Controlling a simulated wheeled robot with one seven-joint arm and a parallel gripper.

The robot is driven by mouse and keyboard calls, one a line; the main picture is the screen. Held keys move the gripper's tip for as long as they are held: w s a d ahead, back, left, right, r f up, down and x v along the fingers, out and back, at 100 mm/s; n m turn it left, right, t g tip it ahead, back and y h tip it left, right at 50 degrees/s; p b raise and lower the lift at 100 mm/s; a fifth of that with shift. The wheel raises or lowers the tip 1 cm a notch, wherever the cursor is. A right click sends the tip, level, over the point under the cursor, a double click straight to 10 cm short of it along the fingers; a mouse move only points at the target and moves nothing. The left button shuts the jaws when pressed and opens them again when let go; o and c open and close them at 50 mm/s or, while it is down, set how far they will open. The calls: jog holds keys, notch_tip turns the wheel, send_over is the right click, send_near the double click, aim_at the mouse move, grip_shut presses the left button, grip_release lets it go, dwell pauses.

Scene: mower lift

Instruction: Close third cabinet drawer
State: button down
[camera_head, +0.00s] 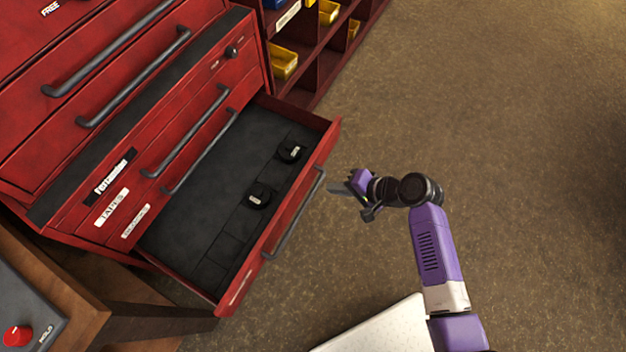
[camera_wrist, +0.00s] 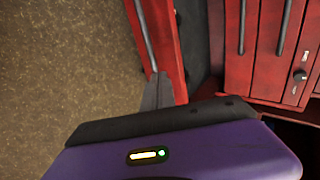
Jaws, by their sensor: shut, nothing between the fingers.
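A red tool cabinet (camera_head: 150,120) fills the upper left in the head view. One low drawer (camera_head: 255,272) is pulled out towards the right. Its dark handle (camera_head: 296,212) runs along the front, and two small black items (camera_head: 259,195) lie inside on its dark lining. My gripper (camera_head: 335,190) is shut and empty, just right of the drawer front near the upper end of the handle. In the wrist view my gripper (camera_wrist: 157,88) points at the open drawer's red front (camera_wrist: 165,40). I cannot tell whether it touches the front.
A red shelf with yellow bins (camera_head: 285,62) stands behind the cabinet. A wooden bench (camera_head: 75,305) with a red button (camera_head: 17,335) is at the lower left. The brown floor (camera_head: 500,120) to the right is clear. The drawers above look shut.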

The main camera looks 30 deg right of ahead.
aim_at(303, 181)
jog(key=w+a+f, duration=0.2)
jog(key=w, duration=0.1)
jog(key=w+a+f, duration=0.1)
jog(key=w, duration=0.1)
jog(key=shift+a, duration=0.3)
jog(key=shift+w+a, duration=0.35)
jog(key=shift+w, duration=0.05)
jog(key=w+a+b, duration=0.4)
jog(key=w+a, duration=0.3)
jog(key=w, duration=0.3)
jog(key=w+a+b, duration=0.5)
jog(key=w+a, duration=0.3)
jog(key=w, duration=0.3)
jog(key=shift+w+a, duration=0.15)
jog(key=shift+a, duration=0.1)
